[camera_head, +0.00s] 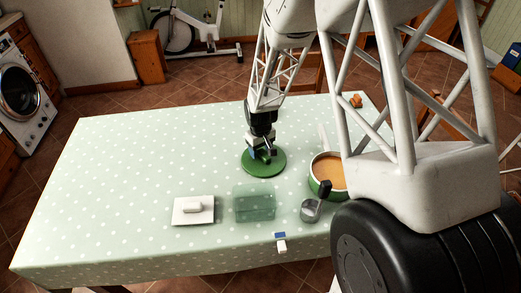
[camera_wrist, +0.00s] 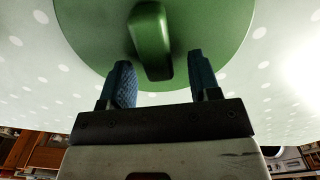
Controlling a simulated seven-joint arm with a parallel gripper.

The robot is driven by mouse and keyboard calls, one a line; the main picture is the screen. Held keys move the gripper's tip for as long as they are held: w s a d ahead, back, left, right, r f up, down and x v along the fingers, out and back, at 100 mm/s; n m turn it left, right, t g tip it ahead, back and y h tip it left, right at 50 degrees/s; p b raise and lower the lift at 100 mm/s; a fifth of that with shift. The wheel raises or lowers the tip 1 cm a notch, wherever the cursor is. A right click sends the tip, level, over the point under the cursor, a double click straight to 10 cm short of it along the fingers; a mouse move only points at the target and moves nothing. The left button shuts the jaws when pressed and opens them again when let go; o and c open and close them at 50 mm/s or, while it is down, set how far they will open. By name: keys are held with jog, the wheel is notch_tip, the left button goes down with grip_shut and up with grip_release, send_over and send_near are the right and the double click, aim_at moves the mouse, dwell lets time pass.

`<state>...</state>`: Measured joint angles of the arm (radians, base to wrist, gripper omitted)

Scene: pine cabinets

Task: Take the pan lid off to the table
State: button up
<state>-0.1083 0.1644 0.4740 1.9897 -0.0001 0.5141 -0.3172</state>
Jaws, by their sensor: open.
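The green round pan lid (camera_head: 278,163) lies flat on the polka-dot table (camera_head: 120,170), left of the pan. The green pan (camera_head: 313,184) stands uncovered at the right, with orange contents showing; my arm hides its right side. My gripper (camera_head: 263,155) is over the lid. In the wrist view, the lid (camera_wrist: 215,30) has a thick green bar handle (camera_wrist: 150,42) lying across the gap between the blue fingertips of my gripper (camera_wrist: 160,67). The fingers are apart, one on each side of the handle's near end. I cannot tell whether either finger touches it.
A white lid-like piece with a handle (camera_head: 193,210) and a clear green container (camera_head: 254,204) lie in front of the pan lid. A metal cup (camera_head: 311,211) with a dark handle and a small blue-and-white item (camera_head: 281,243) are near the front edge. The table's left side is clear.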

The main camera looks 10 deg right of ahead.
jog(key=shift+r, duration=3.75)
notch_tip(320, 180, up, 5)
jog(key=shift+r, duration=0.1)
jog(key=s+d+r+m+t, duration=0.1)
jog(key=s+d+r, duration=0.1)
jog(key=s+r, duration=0.6)
jog(key=s+d+r+m, duration=0.1)
jog(key=s+d+r, duration=0.2)
jog(key=s+r, duration=0.4)
jog(key=s+d+r+m, duration=0.1)
jog(key=s+r, duration=0.2)
jog(key=s, duration=0.6)
jog(key=s+d+r+m+t, duration=0.1)
jog(key=s+r+m, duration=0.1)
jog(key=s, duration=0.8)
jog(key=shift+s+d+r+t, duration=0.2)
jog(key=shift+s+r+t, duration=0.1)
jog(key=shift+r, duration=0.15)
